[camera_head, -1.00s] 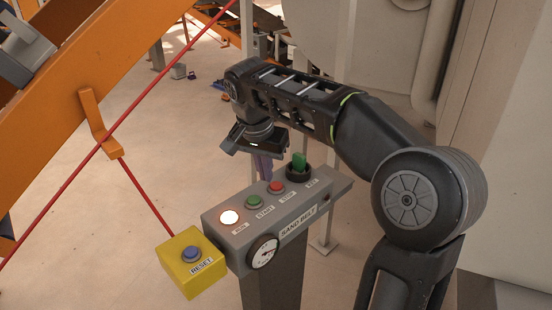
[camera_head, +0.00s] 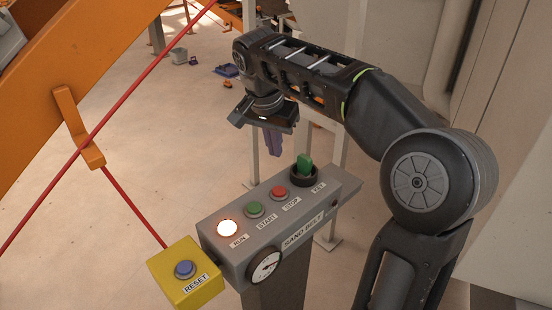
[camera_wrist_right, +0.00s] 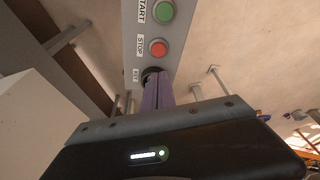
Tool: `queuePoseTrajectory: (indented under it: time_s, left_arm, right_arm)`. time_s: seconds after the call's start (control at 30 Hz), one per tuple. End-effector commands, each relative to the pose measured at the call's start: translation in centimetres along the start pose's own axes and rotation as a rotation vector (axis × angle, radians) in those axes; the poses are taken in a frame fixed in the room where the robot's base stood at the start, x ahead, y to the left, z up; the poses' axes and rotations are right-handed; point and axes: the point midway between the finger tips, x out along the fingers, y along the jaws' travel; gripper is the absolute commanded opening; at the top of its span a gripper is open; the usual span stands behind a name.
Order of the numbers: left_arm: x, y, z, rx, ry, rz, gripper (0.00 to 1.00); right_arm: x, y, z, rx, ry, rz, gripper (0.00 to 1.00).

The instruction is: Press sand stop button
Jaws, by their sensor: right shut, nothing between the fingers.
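The grey sand belt control box (camera_head: 228,262) stands on a post, with its buttons on top. The red STOP button (camera_head: 279,193) sits between the green START button (camera_head: 255,209) and a green-handled selector (camera_head: 304,168). The STOP button also shows unobstructed in the right wrist view (camera_wrist_right: 159,48). My right gripper (camera_head: 273,150) is above and behind the box, fingers shut and empty, apart from the button. In the right wrist view its purple fingers (camera_wrist_right: 158,88) partly cover the dark selector base, just below the STOP button. My left gripper is out of view.
A lit RUN lamp (camera_head: 228,228) and a round gauge (camera_head: 265,265) are on the box. A yellow box with a blue RESET button (camera_head: 185,269) stands to its left. A red rope (camera_head: 128,205) and orange beam (camera_head: 110,60) cross the left side.

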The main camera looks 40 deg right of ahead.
Motion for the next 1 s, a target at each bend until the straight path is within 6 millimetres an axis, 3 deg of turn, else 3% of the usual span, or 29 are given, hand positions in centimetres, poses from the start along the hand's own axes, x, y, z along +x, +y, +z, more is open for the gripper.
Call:
queuePoseTrajectory:
  time_s: [0.27,0.33,0.5,0.7,1.0]
  left_arm:
    - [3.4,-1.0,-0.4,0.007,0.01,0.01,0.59]
    - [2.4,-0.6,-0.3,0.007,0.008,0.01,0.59]
    - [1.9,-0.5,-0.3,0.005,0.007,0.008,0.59]
    - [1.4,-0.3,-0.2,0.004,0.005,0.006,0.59]
    - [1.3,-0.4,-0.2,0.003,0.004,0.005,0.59]
  right_arm:
    - [5.1,0.1,0.2,0.001,-0.002,0.003,0.0]
    - [5.8,0.1,0.0,0.0,-0.003,0.005,0.0]
    - [9.2,0.1,0.1,0.0,-0.004,0.005,0.0]
    - [11.9,0.1,0.9,-0.002,-0.002,0.003,0.0]
    - [13.0,0.0,1.3,0.0,-0.001,0.0,0.0]
